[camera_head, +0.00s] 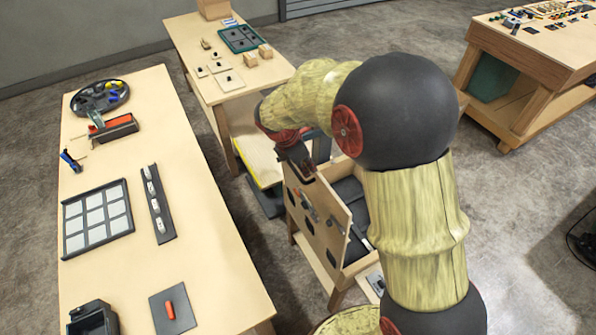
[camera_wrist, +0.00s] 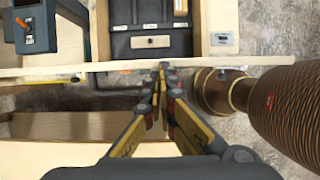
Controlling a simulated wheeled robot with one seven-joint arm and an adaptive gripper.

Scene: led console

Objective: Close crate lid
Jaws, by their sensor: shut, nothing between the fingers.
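The crate (camera_head: 358,250) is a wooden box with a dark interior, standing in the gap right of the near bench. Its lid (camera_head: 335,205) looks open, a pale wooden panel standing steeply along the crate's left side with small fittings on its face. In the wrist view the lid (camera_wrist: 60,72) shows edge-on as a thin board, with the crate's dark inside (camera_wrist: 150,14) beyond it. My gripper (camera_head: 307,172) is at the lid's upper end. In the wrist view my gripper (camera_wrist: 163,72) is shut and empty, its fingertips overlapping the lid's edge. I cannot tell whether they touch it.
A long bench (camera_head: 150,210) with trays and tools runs along the left. Another workbench (camera_head: 230,85) stands behind the crate, and a table (camera_head: 520,60) at the far right. A brown ribbed cylinder (camera_wrist: 285,110) is close on the right in the wrist view.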

